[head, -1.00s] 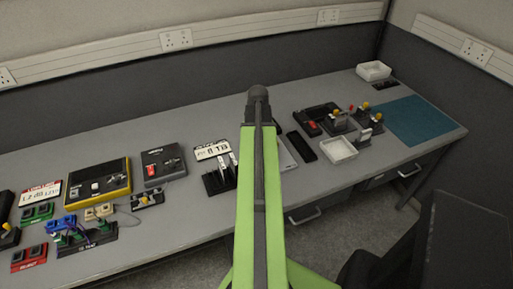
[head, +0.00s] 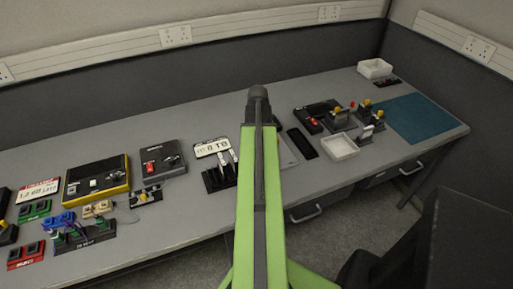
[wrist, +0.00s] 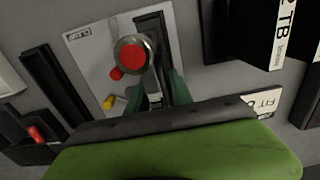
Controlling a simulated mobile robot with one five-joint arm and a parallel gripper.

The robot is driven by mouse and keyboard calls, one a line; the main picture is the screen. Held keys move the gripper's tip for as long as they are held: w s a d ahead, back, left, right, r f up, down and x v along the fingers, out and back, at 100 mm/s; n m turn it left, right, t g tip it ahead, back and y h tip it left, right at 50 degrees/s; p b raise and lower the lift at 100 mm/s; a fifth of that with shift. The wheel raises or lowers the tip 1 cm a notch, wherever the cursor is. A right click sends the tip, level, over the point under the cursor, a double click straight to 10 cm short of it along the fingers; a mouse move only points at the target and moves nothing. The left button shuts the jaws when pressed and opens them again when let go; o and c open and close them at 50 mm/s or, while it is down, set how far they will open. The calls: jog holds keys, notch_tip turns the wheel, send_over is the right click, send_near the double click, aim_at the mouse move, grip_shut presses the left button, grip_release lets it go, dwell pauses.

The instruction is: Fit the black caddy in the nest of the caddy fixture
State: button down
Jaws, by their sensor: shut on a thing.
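My gripper (wrist: 154,100) shows in the wrist view with dark green fingers closed on a narrow metal piece. A round red top with a grey ring (wrist: 132,55) stands at the upper end of this piece. I cannot tell whether the piece belongs to the black caddy. Behind it lies a pale plate (wrist: 88,48) with a label, a small red knob and a yellow part. A black slotted frame (wrist: 153,24) is on the plate's right side; it may be the nest, but its inside is mostly hidden. In the head view my arm hides the gripper and most of the plate (head: 286,158).
A long black tray (head: 302,143) and a white bin (head: 340,147) stand right of my arm. Left of it is a black rack (head: 214,179) with upright pale pieces. A teal mat (head: 419,119) at the right end is clear.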

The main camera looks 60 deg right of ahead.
jog(key=c, duration=1)
grip_release()
jog(key=shift+c, duration=0.6)
jog(key=shift+o, duration=1.4)
jog(key=shift+s+r, duration=0.1)
notch_tip(320, 180, up, 7)
jog(key=p, duration=0.7)
jog(key=shift+r+p, duration=0.2)
jog(key=shift+p, duration=0.15)
